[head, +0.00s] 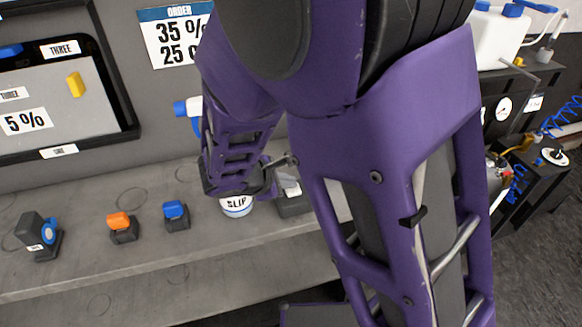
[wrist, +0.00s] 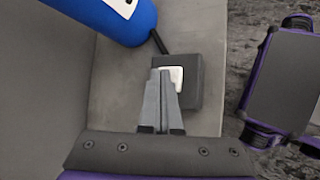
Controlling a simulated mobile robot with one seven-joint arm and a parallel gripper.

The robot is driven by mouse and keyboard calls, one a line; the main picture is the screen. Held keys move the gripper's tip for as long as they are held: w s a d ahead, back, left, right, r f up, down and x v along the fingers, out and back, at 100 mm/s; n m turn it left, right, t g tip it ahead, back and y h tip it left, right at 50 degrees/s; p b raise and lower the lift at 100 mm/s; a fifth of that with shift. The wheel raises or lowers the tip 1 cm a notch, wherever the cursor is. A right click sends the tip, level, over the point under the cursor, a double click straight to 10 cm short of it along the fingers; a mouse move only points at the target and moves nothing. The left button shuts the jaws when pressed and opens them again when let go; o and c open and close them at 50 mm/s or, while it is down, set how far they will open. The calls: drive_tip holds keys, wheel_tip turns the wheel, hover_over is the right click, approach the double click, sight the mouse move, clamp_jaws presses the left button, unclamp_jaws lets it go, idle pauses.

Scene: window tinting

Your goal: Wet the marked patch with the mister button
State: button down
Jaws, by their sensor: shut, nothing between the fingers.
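A dark block with a white button on top, which looks like the mister button, shows in the wrist view (wrist: 192,95) and partly in the head view (head: 294,206) on the grey bench. My gripper (wrist: 160,73) is shut and empty. Its fingertips overlap the left part of the white button in the wrist view; I cannot tell whether they touch it. A blue bottle (wrist: 122,20) with a black nozzle lies beside the block's far left. In the head view my arm hides the fingers. I cannot make out a marked patch.
A framed grey panel (head: 75,110) hangs behind on the left. The bench front is clear.

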sight(289, 191)
drive_tip(key=shift+r, duration=0.1)
wheel_tip(289, 191, up, 6)
drive_tip(key=p, duration=0.4)
drive_tip(key=shift+p, duration=0.35)
idle(0.4)
